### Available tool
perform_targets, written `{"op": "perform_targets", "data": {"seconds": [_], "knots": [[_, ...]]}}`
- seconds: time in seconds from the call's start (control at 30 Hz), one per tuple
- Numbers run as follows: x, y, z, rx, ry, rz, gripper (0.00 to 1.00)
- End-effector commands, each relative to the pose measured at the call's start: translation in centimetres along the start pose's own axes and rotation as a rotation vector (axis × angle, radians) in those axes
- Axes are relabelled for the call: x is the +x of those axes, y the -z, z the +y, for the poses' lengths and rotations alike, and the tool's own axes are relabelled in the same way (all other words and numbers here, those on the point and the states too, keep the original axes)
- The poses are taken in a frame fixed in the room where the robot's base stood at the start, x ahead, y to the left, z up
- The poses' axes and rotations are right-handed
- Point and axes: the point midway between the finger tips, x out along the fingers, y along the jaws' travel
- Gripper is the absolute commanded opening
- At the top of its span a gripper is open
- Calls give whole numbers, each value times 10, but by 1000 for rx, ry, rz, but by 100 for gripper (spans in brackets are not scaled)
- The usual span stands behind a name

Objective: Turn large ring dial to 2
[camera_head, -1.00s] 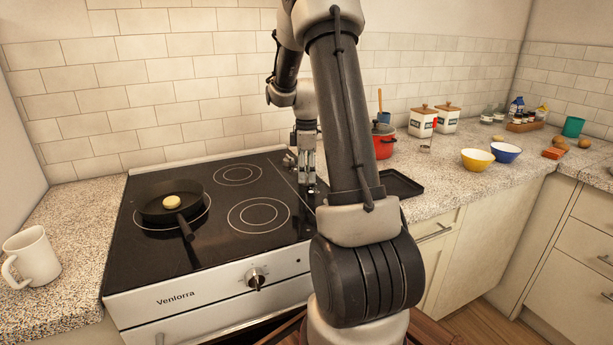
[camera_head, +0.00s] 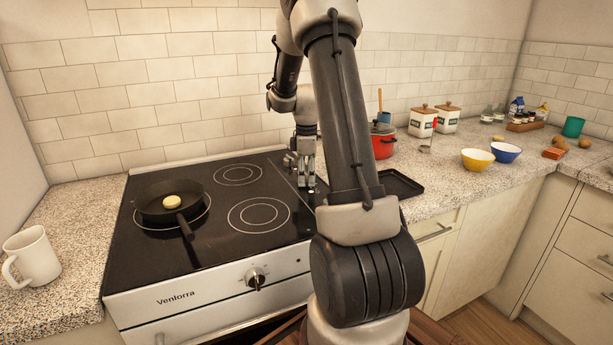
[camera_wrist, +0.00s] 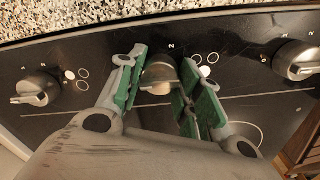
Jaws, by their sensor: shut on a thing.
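The cooktop's control strip (camera_wrist: 110,50) runs across the wrist view with three silver dials: a left dial (camera_wrist: 37,90), a middle dial (camera_wrist: 159,73) and a right dial (camera_wrist: 298,62). My gripper (camera_wrist: 160,88) has its green-padded fingers on either side of the middle dial and is shut on it. A white "2" (camera_wrist: 171,46) shows just above this dial, and small circle marks (camera_wrist: 205,72) show to its right. The dial's grip bar lies roughly across the view. In the head view my gripper (camera_head: 306,183) points down at the cooktop's right side; the held dial is hidden there.
A black pan (camera_head: 172,201) stands on the left of the cooktop (camera_head: 130,255). A red pot (camera_head: 383,142) and a black tray (camera_head: 400,184) are close to the right of my arm. A white mug (camera_head: 32,257) stands on the left counter. A knob (camera_head: 256,277) sits on the oven front.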

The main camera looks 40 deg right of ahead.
Motion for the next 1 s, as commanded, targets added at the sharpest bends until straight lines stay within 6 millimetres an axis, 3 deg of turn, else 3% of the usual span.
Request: {"op": "perform_targets", "data": {"seconds": [0.27, 1.0], "knots": [[0, 0, 0, 138, -1, 0, 11], [-1, 0, 1, 826, -2, 1, 11]]}}
